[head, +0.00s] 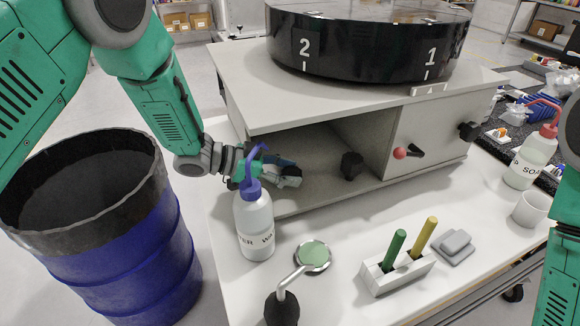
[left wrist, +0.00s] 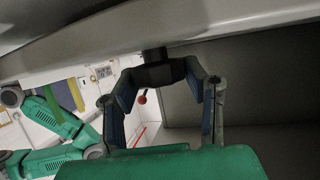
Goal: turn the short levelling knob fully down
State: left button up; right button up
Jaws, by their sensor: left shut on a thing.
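My left gripper (head: 287,178) reaches into the open bay of the grey cabinet, behind the bottle, in the head view. In the left wrist view, its fingers (left wrist: 160,82) are closed around a black knob (left wrist: 154,57). The knob has a narrower stem that meets a pale edge above it in that picture. In the head view the gripper hides this knob. Another black knob (head: 352,165) stands upright in the bay, right of the gripper and clear of it. A third black knob (head: 468,131) is at the cabinet's right end. My right gripper is out of view.
A white bottle (head: 254,222) with a blue spout stands close in front of my left gripper. An inspection mirror (head: 313,256) and a peg block (head: 398,273) are on the table. A red-ball lever (head: 400,153) projects from the cabinet. A blue drum (head: 140,262) stands left.

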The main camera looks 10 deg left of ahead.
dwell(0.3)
pick_arm(q)
jog(key=o, duration=1.2)
jog(key=shift+w, duration=0.1)
jog(key=shift+c, duration=0.2)
jog(key=shift+s+a+r, duration=0.15)
jog(key=shift+s+a, duration=0.05)
jog(key=shift+a, duration=0.3)
jog(key=v, duration=1.1)
jog(key=shift+w+a, duration=0.15)
jog(key=shift+w, duration=0.05)
